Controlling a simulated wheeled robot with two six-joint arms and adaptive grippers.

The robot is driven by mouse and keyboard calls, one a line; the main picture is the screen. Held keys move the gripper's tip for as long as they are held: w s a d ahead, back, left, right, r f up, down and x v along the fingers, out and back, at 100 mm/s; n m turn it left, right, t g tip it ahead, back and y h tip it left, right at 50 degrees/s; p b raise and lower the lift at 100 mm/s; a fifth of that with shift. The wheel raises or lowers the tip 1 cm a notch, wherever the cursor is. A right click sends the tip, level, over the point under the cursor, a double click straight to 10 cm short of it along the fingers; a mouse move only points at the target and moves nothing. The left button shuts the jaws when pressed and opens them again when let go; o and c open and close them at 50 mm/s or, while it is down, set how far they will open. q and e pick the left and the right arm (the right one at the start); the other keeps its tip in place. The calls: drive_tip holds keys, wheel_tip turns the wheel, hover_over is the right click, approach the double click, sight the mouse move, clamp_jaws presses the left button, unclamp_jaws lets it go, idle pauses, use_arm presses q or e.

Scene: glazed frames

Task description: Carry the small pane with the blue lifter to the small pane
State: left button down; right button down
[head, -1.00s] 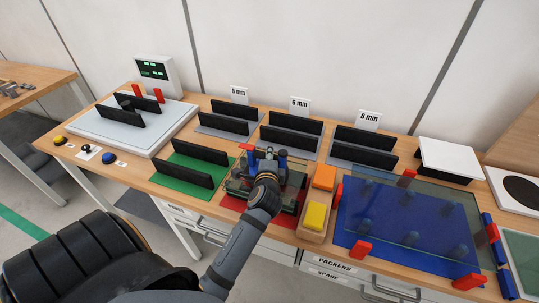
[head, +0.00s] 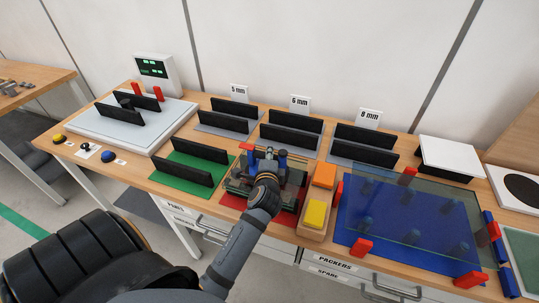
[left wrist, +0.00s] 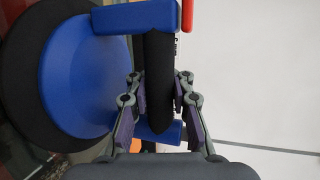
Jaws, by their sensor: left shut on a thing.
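My left gripper (head: 268,160) is over the red mat (head: 284,217). In the left wrist view the gripper (left wrist: 160,105) is shut on the black grip of the blue lifter (left wrist: 85,65). The lifter has a blue disc with a black rim and a red tip at the top. In the head view the lifter (head: 283,156) is mostly hidden by my gripper. A small clear pane (head: 297,177) shows around the gripper there; I cannot tell whether the lifter's disc touches it. My right gripper is not in view.
A tray (head: 312,235) holds orange and yellow blocks. A large glass pane (head: 410,205) lies over a blue mat (head: 350,225) with red blocks around. A white scale-like plate (head: 90,128) is left.

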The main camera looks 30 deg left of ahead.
use_arm(q)
drive_tip(key=shift+r, duration=0.2)
drive_tip(key=c, duration=1.1)
unclamp_jaws()
drive_tip(key=shift+s+d, duration=0.1)
drive_tip(key=shift+f, duration=0.45)
drive_tip(key=shift+r, duration=0.1)
